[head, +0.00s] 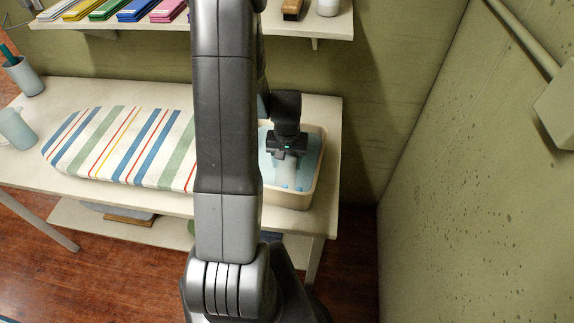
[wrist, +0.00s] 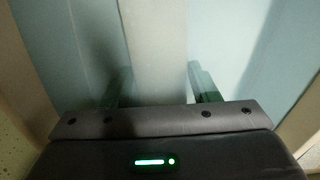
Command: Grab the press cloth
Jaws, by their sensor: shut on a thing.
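A pale, whitish strip, which I take for the press cloth (head: 289,172), is in a cream-rimmed tray (head: 288,202) at the right end of the table. My gripper (head: 288,158) points down into the tray and is shut on this strip. In the wrist view the pale cloth (wrist: 156,50) runs up between my two dark green fingers (wrist: 157,76). Light blue material (head: 313,150) lies on both sides of it inside the tray. The cloth's lower part and the tray's left side are hidden, the latter by my arm.
A striped ironing board (head: 125,145) lies left of the tray. Grey-blue cups (head: 17,128) stand at the table's left end. A shelf (head: 110,23) with several coloured folded items hangs above. A speckled wall (head: 480,180) rises on the right, with free room between it and the table.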

